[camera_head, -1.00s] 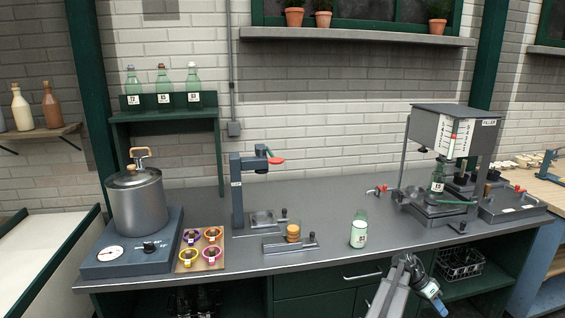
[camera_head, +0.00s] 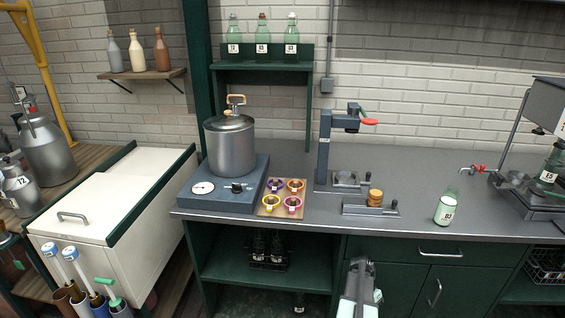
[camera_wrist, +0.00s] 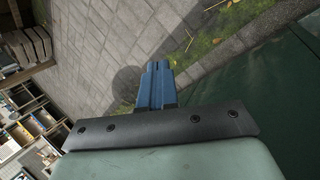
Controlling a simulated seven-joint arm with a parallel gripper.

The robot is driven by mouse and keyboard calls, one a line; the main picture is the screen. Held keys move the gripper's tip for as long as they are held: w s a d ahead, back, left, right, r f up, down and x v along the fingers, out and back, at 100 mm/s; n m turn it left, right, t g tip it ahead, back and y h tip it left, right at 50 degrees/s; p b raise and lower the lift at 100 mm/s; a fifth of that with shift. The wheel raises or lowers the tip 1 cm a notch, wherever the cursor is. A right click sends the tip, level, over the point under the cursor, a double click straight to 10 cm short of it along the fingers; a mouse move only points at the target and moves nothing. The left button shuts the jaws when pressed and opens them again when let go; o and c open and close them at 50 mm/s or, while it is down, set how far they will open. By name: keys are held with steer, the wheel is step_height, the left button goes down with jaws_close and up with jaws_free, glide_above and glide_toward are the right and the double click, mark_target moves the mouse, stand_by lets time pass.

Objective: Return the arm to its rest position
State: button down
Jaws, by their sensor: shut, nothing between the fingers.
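My gripper (camera_wrist: 158,82) shows in the wrist view with its blue fingers together and nothing between them. Paved ground and some grass lie beyond the fingers, with a dark green surface at the right. In the head view my arm shows at the bottom centre, in front of the dark green cabinet under the counter. The fingers cannot be made out there. The arm looks apart from the things on the counter.
The grey counter (camera_head: 410,170) holds a metal pot (camera_head: 230,145) on a blue-grey base, a tray of coloured rings (camera_head: 268,211), a lever press (camera_head: 323,155) and a labelled bottle (camera_head: 446,207). A white chest (camera_head: 90,235) stands at left. Bottles stand in the open lower shelf (camera_head: 225,275).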

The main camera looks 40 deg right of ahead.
steer(key=w+a+f+n+t, duration=0.1)
steer(key=w+a+f+n, duration=0.25)
steer(key=w+a, duration=0.55)
steer(key=w+a+f+n+t, duration=0.15)
steer(key=w+a+n, duration=0.25)
steer(key=w+a, duration=0.55)
steer(key=s+a+f+n+g, duration=0.1)
steer(key=s+a+f+n, duration=0.3)
steer(key=a, duration=0.6)
steer(key=s+a+f+n+g, duration=0.1)
steer(key=s+a, duration=0.4)
steer(key=a, duration=0.5)
steer(key=s+a+f+n+g, duration=0.1)
steer(key=s+a+n, duration=0.3)
steer(key=s+a, duration=0.7)
steer(key=shift+s+a+f+h, duration=0.3)
steer(key=shift+s+h, duration=0.1)
steer(key=shift+s, duration=0.45)
steer(key=shift+n, duration=0.25)
